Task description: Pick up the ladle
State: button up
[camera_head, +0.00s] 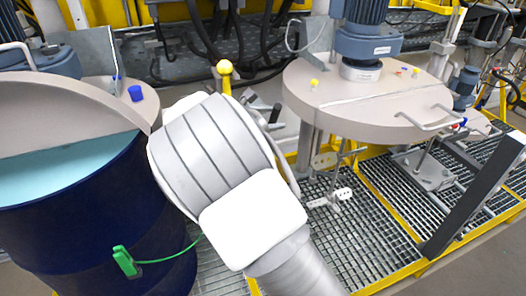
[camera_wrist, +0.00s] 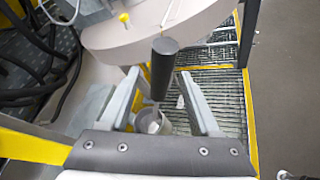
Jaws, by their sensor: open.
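The ladle (camera_wrist: 164,62) shows in the wrist view with a dark cylindrical handle pointing up. A thin shaft runs down from it towards a round grey metal cup (camera_wrist: 152,121). My gripper (camera_wrist: 158,76) is open, with one pale finger on each side of the handle and shaft. A gap shows between each finger and the ladle, though I cannot tell the depth exactly. In the head view my arm's wrist covers most of the gripper, and I cannot make out the ladle clearly there.
A beige drum lid (camera_head: 370,95) with a blue motor (camera_head: 367,40) stands at right. An open dark blue drum (camera_head: 90,220) with a green clamp (camera_head: 125,262) is at left. Metal grating (camera_head: 385,215) with yellow edges lies below.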

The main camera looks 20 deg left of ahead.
jog(key=shift+w+d+f, duration=0.15)
jog(key=shift+w+d, duration=0.15)
jog(key=shift+w, duration=0.1)
grip_shut()
